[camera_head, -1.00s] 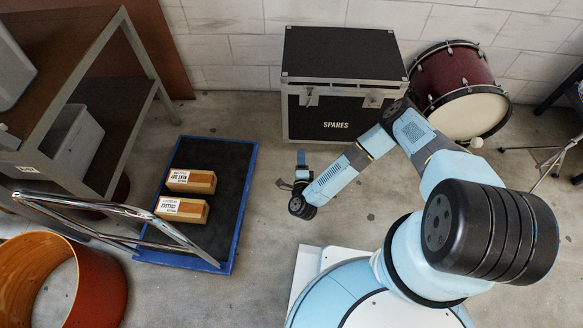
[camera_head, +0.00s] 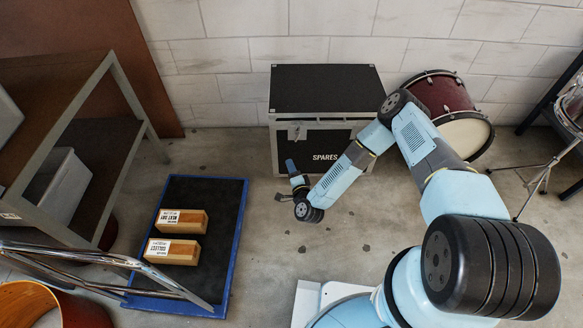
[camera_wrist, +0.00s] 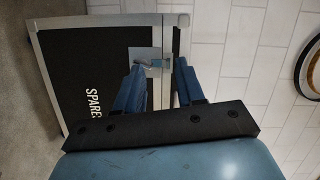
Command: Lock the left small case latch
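The black case (camera_head: 325,88) with metal edges and the word SPARES stands on the floor against the wall, its lid down. The left latch (camera_head: 296,131) is a small metal plate high on its front. It also shows in the wrist view (camera_wrist: 146,58), where the case (camera_wrist: 75,75) appears turned sideways. I cannot tell whether the latch is locked. My arm hides the right latch in the head view. My gripper (camera_head: 291,166) is in front of the case's lower left. In the wrist view my gripper (camera_wrist: 160,80) has its blue fingers apart and empty, the latch showing just beyond the left finger.
A dark red drum (camera_head: 441,95) stands right of the case, with a metal stand (camera_head: 547,165) nearby. Floor between tray and case is clear.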

